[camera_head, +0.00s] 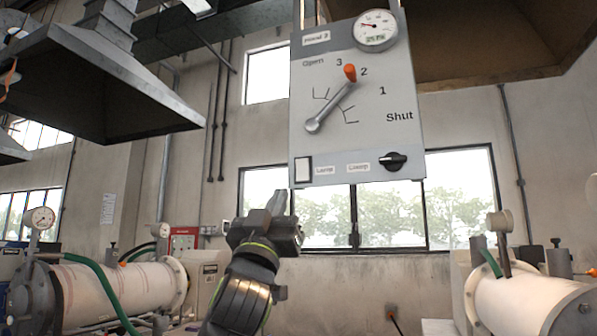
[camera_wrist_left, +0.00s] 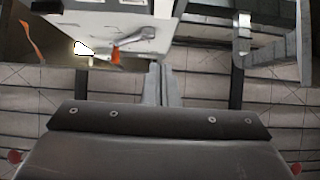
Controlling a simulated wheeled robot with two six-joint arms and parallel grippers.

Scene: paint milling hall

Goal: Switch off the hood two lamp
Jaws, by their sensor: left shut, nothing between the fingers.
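The grey hood panel (camera_head: 345,105) hangs in front of the window. At its lower left is a white rocker switch (camera_head: 303,168) beside a label that seems to read "Lamp"; its on or off state cannot be read. At its lower right is a black rotary knob (camera_head: 393,161). My left gripper (camera_head: 277,203) is shut and empty, pointing up just below and left of the panel's lower left corner. In the wrist view its fingers (camera_wrist_left: 160,84) are together, near the panel (camera_wrist_left: 100,25).
A gauge (camera_head: 375,30) sits at the panel's top right. A large hood (camera_head: 95,90) hangs at the left, and another hood (camera_head: 500,40) at the upper right. White milling cylinders (camera_head: 120,288) (camera_head: 530,300) stand low on both sides. The space below the panel is open.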

